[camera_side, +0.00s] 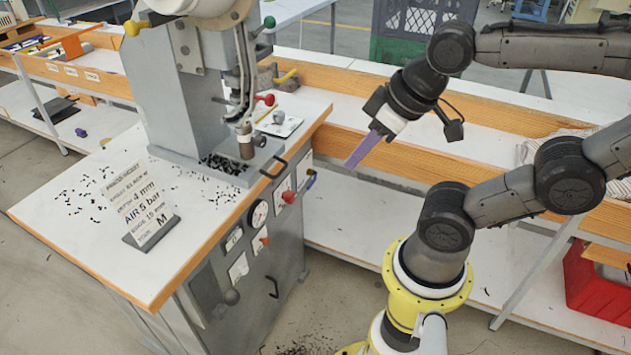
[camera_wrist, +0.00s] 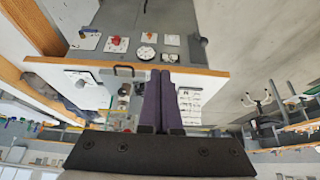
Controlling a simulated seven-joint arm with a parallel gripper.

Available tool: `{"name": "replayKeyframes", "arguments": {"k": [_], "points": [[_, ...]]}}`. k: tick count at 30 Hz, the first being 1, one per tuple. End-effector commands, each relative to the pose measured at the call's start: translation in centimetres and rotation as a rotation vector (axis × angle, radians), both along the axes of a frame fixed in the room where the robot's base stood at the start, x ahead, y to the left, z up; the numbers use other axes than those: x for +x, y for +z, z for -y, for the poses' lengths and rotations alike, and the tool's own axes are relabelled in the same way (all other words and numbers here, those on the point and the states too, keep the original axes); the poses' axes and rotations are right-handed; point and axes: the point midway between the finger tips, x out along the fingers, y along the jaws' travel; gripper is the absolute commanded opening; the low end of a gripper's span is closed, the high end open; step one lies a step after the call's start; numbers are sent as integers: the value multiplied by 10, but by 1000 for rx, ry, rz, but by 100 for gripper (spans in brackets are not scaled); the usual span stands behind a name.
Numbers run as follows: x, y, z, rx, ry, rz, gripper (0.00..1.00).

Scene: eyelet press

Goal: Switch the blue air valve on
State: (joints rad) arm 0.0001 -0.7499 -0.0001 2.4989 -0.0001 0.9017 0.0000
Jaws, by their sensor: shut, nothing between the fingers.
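A small blue handle (camera_side: 310,180), which looks like the air valve, sits at the far right end of the press cabinet's front panel in the side view. It is too small to tell whether it is on or off. The fingers also show in the wrist view (camera_wrist: 165,76).
A black bar handle (camera_side: 273,168) juts from the tabletop edge. The press (camera_side: 175,95) and sign (camera_side: 155,212) stand on top.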

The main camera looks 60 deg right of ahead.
Motion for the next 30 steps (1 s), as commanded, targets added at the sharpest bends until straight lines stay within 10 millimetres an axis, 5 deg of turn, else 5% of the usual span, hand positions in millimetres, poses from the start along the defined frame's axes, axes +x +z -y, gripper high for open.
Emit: {"name": "replayKeyframes", "arguments": {"k": [10,20,30], "points": [[1,55,0,3,-5,5,0],[50,60,28,368,-669,-51,0],[110,64,114,894,-1583,-60,0]]}}
